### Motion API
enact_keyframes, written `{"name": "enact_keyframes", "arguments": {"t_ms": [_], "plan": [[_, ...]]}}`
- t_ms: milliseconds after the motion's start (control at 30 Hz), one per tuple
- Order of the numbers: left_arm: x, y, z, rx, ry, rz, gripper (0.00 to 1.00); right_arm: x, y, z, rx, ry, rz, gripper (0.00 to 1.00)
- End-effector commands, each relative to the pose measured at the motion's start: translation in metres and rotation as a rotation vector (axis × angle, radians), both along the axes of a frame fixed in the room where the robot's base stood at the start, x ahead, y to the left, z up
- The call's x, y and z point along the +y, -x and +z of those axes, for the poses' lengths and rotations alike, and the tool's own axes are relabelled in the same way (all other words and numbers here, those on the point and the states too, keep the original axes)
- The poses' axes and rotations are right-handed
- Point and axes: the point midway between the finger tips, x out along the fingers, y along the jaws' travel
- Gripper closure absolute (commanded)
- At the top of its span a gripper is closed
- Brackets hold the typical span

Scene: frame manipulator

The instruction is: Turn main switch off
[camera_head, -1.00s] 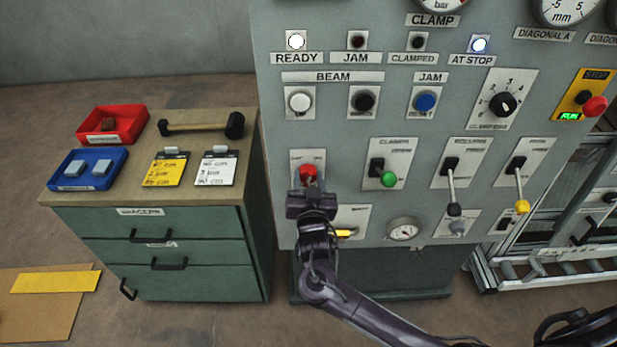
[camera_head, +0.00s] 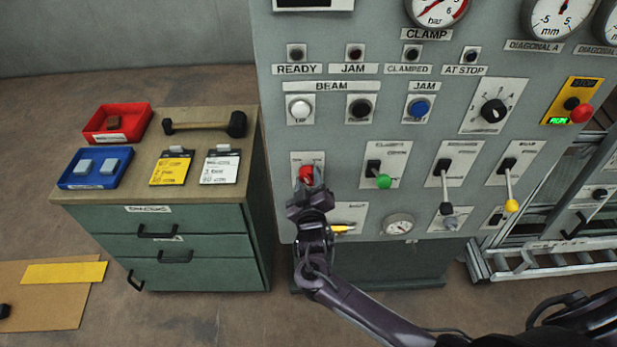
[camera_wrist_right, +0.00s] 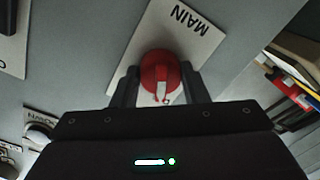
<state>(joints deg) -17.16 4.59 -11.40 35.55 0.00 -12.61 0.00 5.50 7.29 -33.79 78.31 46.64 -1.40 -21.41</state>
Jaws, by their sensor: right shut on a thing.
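The main switch (camera_head: 306,173) is a red rotary knob on a white plate, low on the left side of the grey control panel. My right gripper (camera_head: 308,186) is shut on the red knob from the front and hides its lower part. In the right wrist view the red knob (camera_wrist_right: 160,78) sits between the two dark fingers, on a plate marked MAIN (camera_wrist_right: 190,22). A white mark on the knob points down toward the gripper body. The READY lamp (camera_head: 297,53) and the AT STOP lamp (camera_head: 471,56) are dark. My left gripper is not in view.
Right of the switch are a lever with a green knob (camera_head: 384,181), a lever ending in a yellow knob (camera_head: 511,205) and a small gauge (camera_head: 398,225). A red emergency button (camera_head: 581,113) is at upper right. A green cabinet (camera_head: 190,245) stands at left.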

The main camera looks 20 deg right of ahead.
Motion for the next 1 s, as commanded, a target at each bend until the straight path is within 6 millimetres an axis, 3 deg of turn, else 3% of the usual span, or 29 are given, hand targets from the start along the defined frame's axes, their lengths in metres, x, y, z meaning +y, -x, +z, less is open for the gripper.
{"name": "enact_keyframes", "arguments": {"t_ms": [667,700,867,1000], "plan": [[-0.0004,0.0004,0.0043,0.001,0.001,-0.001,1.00,0.0003,-0.0005,0.0008,0.017,0.065,0.000,0.82],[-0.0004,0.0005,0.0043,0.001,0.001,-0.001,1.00,0.0003,-0.0005,0.0008,0.017,0.065,0.000,0.57],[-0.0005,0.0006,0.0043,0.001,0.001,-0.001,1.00,0.0002,-0.0004,0.0006,0.016,0.064,0.000,0.38],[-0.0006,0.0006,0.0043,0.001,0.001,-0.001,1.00,0.0001,-0.0003,0.0005,0.017,0.064,0.000,0.38]]}}
